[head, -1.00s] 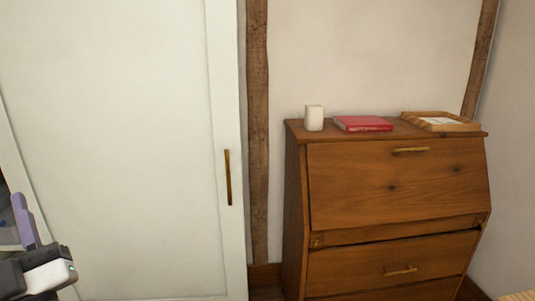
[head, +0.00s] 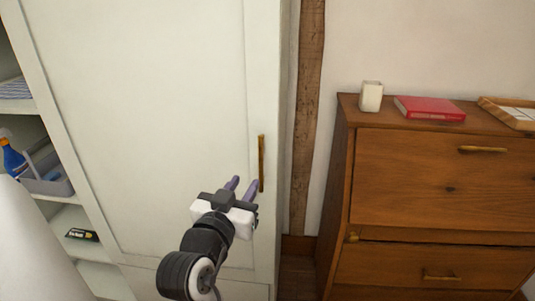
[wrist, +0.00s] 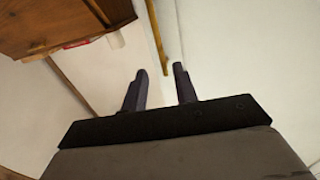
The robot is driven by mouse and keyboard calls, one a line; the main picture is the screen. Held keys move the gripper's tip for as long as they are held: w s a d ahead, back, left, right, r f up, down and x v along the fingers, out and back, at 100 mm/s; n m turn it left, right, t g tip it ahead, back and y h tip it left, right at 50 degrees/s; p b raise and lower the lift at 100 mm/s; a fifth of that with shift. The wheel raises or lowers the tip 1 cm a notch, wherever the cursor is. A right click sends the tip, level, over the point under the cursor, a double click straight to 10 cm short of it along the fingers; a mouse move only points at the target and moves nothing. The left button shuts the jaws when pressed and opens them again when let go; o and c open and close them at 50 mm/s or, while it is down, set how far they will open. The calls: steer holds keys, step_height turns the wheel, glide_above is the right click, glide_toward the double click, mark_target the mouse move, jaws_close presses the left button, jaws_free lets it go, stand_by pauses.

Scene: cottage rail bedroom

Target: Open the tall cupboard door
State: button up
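The tall cupboard door (head: 145,120) is white and panelled, and it looks shut. It also fills much of the wrist view (wrist: 240,60). Its vertical brass handle (head: 261,163) is near the door's right edge. In the wrist view the handle (wrist: 156,38) runs down from the top, just beyond the fingertips. My gripper (head: 243,184) is open and empty, in front of the door, with its fingertips close to the handle's lower half. In the wrist view my gripper (wrist: 159,69) has its two purple-grey fingers apart. I cannot tell whether a finger touches the handle.
A wooden bureau (head: 440,185) stands to the right, with a white cup (head: 371,96), a red book (head: 430,108) and a wooden tray (head: 508,110) on top. Open shelves at the left hold a grey caddy (head: 48,180) with a blue bottle (head: 12,158).

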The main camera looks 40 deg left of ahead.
mark_target(260, 160)
steer(key=p+x, duration=0.2)
steer(key=x, duration=0.8)
steer(key=shift+p, duration=0.4)
steer(key=shift+w+a, duration=0.25)
steer(key=shift+w, duration=0.45)
steer(key=shift+c, duration=0.3)
jaws_close()
